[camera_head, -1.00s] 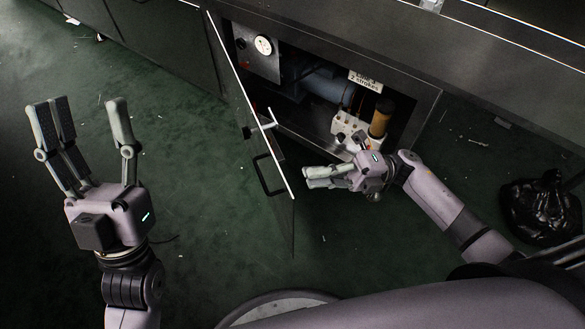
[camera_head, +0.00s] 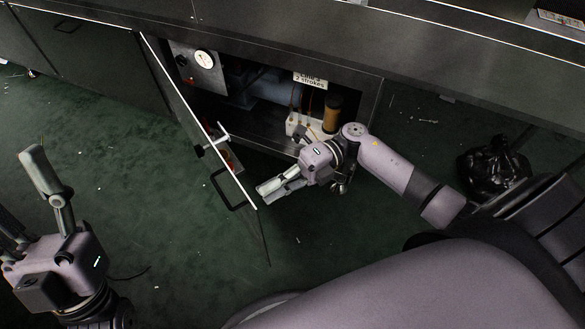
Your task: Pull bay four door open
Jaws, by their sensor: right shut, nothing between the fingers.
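The bay door (camera_head: 190,105) stands partly open, hinged at its left, with its free edge swung out toward me over the floor. Its black bar handle (camera_head: 226,190) is on the outer face near the free edge. A white lever-like piece (camera_head: 217,139) sits at its top edge. My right gripper (camera_head: 264,191) is shut and empty on the inner side of the door, its fingertips close to the free edge. I cannot tell whether they touch it. My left gripper (camera_head: 28,200) is open and empty at the lower left, partly cut off. No bay number is readable.
The open bay shows a gauge (camera_head: 204,59), an amber cylinder (camera_head: 332,113) and a label (camera_head: 310,80). A black bag (camera_head: 493,167) lies on the floor at right. The green floor left of the door is mostly clear.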

